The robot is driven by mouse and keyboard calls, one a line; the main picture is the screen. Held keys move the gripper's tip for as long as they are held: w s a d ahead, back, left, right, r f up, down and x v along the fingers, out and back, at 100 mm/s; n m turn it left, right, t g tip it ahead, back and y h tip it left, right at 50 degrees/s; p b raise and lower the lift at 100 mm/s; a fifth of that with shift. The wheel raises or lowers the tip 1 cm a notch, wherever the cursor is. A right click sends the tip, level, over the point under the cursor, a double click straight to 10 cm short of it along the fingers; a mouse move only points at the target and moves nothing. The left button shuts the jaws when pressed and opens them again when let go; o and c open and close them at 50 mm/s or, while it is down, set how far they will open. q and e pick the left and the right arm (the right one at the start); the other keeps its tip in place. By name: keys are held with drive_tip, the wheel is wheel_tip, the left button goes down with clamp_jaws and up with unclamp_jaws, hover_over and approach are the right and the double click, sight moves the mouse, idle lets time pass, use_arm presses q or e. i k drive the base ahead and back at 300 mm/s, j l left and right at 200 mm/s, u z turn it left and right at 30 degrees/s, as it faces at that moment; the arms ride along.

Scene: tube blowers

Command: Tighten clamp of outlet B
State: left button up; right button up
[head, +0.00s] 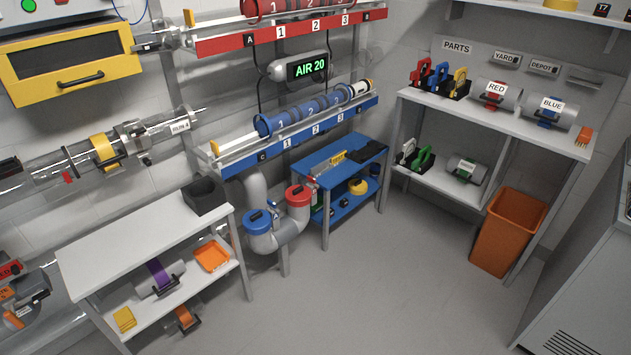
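Neither of my grippers shows in the head view. A red rail (262,39) at the top carries red tube parts, with a sign A (250,40) at its left end and a small sign (367,16) at its right end, too small to read surely as B. I cannot pick out a clamp at that right end. A clear tube (75,163) with a yellow band (105,150) runs along the left wall. A metal clamp-like fitting (132,135) sits on it, and I cannot tell whether it is tight.
A white bench (140,235) stands left, a small blue table (325,170) in the middle. A parts shelf (500,125) and orange bin (508,232) stand right. The central floor is clear.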

sight(313, 181)
drive_tip(key=i+l, duration=0.25)
drive_tip(key=i, duration=0.25)
drive_tip(key=i+l+u, duration=0.15)
drive_tip(key=i, duration=0.35)
drive_tip(key=i+l, duration=0.4)
drive_tip(key=i+u, duration=0.05)
drive_tip(key=i, duration=0.1)
